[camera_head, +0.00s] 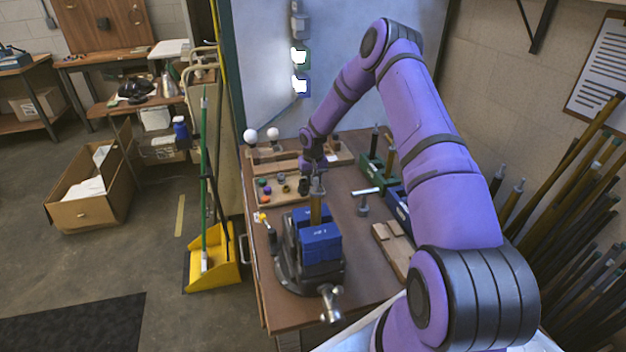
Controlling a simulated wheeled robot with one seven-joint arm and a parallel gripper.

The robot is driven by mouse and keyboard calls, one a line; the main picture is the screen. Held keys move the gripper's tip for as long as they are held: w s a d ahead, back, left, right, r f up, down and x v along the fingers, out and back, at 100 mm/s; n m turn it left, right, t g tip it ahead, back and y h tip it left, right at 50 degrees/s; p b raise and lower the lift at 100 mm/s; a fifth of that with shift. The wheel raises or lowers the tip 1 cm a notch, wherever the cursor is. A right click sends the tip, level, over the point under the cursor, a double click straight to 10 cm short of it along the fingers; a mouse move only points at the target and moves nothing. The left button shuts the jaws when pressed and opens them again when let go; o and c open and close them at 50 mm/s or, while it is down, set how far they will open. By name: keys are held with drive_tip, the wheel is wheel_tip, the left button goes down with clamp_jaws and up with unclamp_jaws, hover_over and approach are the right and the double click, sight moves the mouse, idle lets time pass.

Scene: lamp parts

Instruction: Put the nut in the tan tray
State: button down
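A tan tray (292,200) lies on the workbench left of centre, with several small coloured and dark pieces on it. A small dark grey, ring-like piece (284,188) on it may be a nut, but it is too small to be sure. My gripper (313,172) points down at the right end of this tray, just behind the top of the brass-coloured post in the vise. A dark piece (303,186) shows just below and left of my gripper; whether they touch I cannot tell. The fingers are dark and too small to read.
A vise with blue jaws (320,243) and an upright post stands in front of my gripper. A T-shaped metal tool (364,200) stands to its right, near green and blue bins (398,207). Wooden blocks (393,245) lie front right. Wooden racks with white bulbs (250,136) are behind.

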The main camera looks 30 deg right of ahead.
drive_tip(key=shift+f, duration=0.45)
idle(0.9)
